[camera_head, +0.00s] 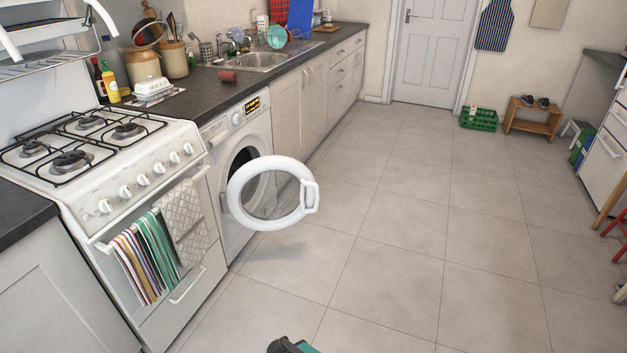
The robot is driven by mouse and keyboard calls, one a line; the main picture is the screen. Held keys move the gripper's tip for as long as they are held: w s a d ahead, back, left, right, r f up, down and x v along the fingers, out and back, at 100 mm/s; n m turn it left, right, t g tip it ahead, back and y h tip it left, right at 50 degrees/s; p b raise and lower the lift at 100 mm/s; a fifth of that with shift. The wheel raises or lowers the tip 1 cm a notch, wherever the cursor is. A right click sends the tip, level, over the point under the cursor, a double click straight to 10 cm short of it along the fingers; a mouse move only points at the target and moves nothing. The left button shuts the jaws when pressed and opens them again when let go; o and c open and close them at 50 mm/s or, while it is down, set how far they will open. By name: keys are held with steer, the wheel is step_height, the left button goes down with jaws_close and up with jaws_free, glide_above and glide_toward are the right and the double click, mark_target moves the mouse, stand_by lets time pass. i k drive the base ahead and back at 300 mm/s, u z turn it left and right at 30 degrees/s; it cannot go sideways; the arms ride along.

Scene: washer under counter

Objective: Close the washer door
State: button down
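The white washer (232,131) stands under the dark counter, just right of the cooker. Its round white door (303,217) with a glass middle is wide open and sticks out into the room. The dark drum opening shows partly behind the door. A handle piece (312,196) is on the door's right edge. A dark and teal part of mine (291,346) shows at the bottom edge, well in front of and below the door. It is cut off by the frame, and I cannot make out gripper fingers.
A white gas cooker (150,190) with towels on its front rail stands left of the washer. Base cabinets (300,105) run on beyond it. A green crate (478,119) and small wooden bench (533,117) are far right. The tiled floor (400,230) right of the door is clear.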

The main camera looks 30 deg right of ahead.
mark_target(230, 199)
steer(key=u, duration=0.15)
steer(key=i, duration=1.15)
steer(key=u, duration=0.5)
